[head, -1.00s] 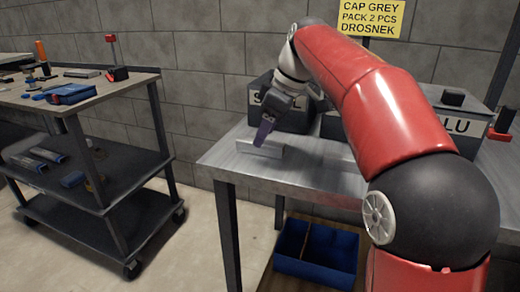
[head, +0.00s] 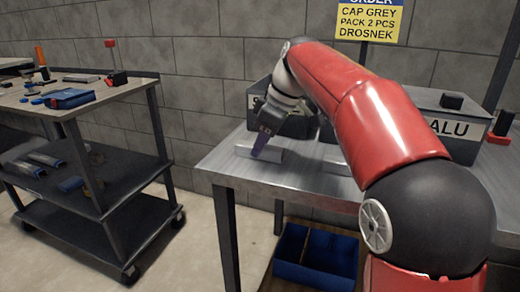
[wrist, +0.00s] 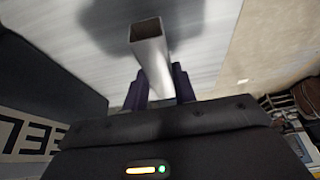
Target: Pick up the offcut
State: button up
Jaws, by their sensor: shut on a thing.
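The offcut is a short, hollow, square silver tube (head: 270,155) near the left end of the metal table (head: 225,165). My gripper (head: 261,146) comes down on it from above, with its purple fingers around the tube. In the wrist view, the tube (wrist: 149,52) runs between the two fingers (wrist: 160,90), its open end pointing away from the palm. The gripper is shut on it. The tube appears at the tabletop; I cannot tell whether it touches. My wrist partly hides the near bin.
Dark labelled bins stand at the table's back, one marked ALU (head: 450,125). Another pale metal piece (head: 338,166) lies partly behind my red arm. A blue crate (head: 315,260) sits below the table. A tool cart (head: 90,165) stands left, across a floor gap.

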notch_tip(320, 180, up, 10)
jog(key=p, duration=0.3)
dwell(1.2)
